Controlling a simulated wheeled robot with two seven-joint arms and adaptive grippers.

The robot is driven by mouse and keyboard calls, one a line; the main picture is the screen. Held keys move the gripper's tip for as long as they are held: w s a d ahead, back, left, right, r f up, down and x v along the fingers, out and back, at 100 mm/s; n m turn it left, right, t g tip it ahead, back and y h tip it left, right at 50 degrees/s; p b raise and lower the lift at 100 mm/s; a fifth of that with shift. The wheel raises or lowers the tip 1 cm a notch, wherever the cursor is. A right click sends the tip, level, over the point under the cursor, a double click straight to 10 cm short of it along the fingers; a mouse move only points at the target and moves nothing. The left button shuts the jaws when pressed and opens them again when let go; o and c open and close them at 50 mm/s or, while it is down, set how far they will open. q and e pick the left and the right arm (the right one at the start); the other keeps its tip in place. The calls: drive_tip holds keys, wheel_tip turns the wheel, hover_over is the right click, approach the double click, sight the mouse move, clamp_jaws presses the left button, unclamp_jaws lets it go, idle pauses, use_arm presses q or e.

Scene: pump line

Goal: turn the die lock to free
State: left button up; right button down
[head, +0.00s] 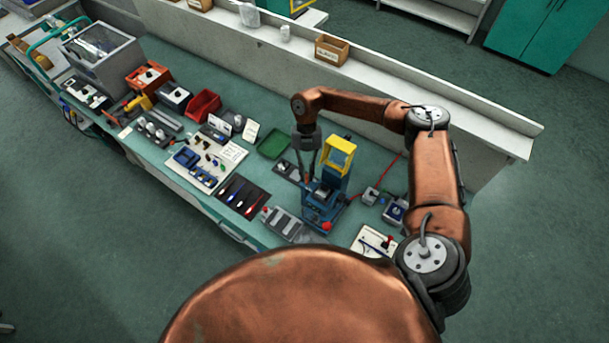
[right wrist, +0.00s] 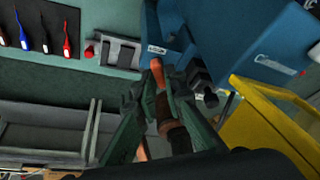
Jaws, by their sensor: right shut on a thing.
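The blue press (head: 322,200) with its yellow guard frame (head: 338,156) stands on the bench's right part. My right gripper (head: 308,178) is at the left side of the press, pointing down. In the right wrist view, the gripper (right wrist: 160,92) is shut on an orange lever (right wrist: 158,74), which I take for the die lock. Its tip lies beside a small white label on the blue body (right wrist: 225,40); the label's writing is too small to read. The fingers hide part of the lever. My left gripper is not in view.
The yellow guard (right wrist: 270,125) is close on the gripper's right in the wrist view. A long pale ledge (head: 400,99) runs behind the bench.

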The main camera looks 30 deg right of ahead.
drive_tip(key=shift+w+a+n+h+b, duration=0.1)
drive_tip(key=shift+n+h+b, duration=0.3)
drive_tip(key=shift+n+b, duration=0.6)
drive_tip(key=n+h+b, duration=0.1)
drive_tip(key=n, duration=0.3)
drive_tip(key=shift+a+b, duration=0.15)
drive_tip(key=shift+b, duration=0.2)
drive_tip(key=n+h+b, duration=0.1)
drive_tip(key=n, duration=0.1)
drive_tip(key=n+h+b, duration=0.1)
drive_tip(key=n, duration=0.1)
drive_tip(key=shift+a+r+n, duration=0.1)
drive_tip(key=shift+a+n, duration=0.1)
drive_tip(key=shift+n, duration=0.2)
drive_tip(key=c, duration=2)
unclamp_jaws()
drive_tip(key=shift+c, duration=0.2)
drive_tip(key=shift+o, duration=0.3)
